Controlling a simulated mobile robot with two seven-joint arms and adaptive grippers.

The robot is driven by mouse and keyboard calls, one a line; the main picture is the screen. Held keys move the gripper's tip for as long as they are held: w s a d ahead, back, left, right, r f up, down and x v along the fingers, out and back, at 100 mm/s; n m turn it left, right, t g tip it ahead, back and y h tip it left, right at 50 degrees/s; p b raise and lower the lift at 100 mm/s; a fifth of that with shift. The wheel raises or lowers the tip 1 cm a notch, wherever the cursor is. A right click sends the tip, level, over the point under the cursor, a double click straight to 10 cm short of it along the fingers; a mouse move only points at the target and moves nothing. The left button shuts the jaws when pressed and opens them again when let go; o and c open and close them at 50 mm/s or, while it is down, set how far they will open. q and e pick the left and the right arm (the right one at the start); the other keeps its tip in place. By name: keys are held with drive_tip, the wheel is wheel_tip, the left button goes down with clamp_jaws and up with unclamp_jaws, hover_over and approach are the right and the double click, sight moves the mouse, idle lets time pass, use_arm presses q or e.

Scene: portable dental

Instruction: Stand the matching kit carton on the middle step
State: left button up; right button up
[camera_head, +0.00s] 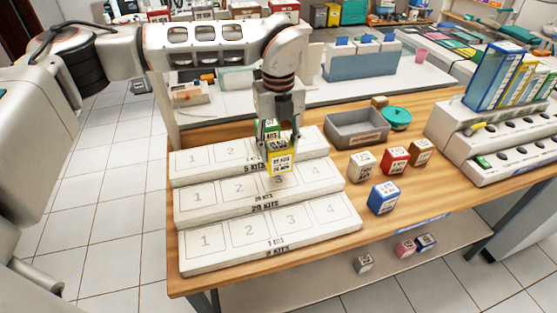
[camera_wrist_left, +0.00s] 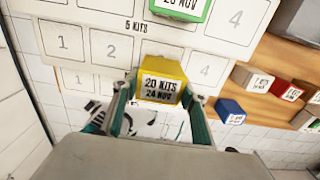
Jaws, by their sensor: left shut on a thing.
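My left gripper (camera_head: 280,138) is shut on a yellow carton (camera_head: 281,158), held upright over the white three-step stand (camera_head: 262,240). In the left wrist view the yellow carton (camera_wrist_left: 160,82) reads "20 KITS 24 NOV" and sits between the fingers. The top step (camera_head: 192,164) is marked "5 KITS" and the middle step (camera_head: 205,200) "20 KITS", with numbered squares. The carton appears over the middle step near square 3; I cannot tell whether it touches. A green carton (camera_head: 266,126) stands on the top step behind it, partly hidden. My right gripper is out of view.
Grey, red, brown and blue cartons (camera_head: 382,199) stand on the wooden table right of the stand. Behind them are a grey tray (camera_head: 357,128) and a teal round item (camera_head: 396,118). A white rack (camera_head: 490,135) with binders is at the right. More cartons lie on the lower shelf.

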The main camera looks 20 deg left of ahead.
sight(279, 162)
use_arm(q)
drive_tip(key=shift+f, duration=2.15)
drive_tip(key=shift+f, duration=0.2)
drive_tip(key=o, duration=1.1)
drive_tip(key=shift+r, duration=0.1)
wheel_tip(279, 162, up, 12)
drive_tip(key=shift+r, duration=0.15)
drive_tip(key=shift+s, duration=0.1)
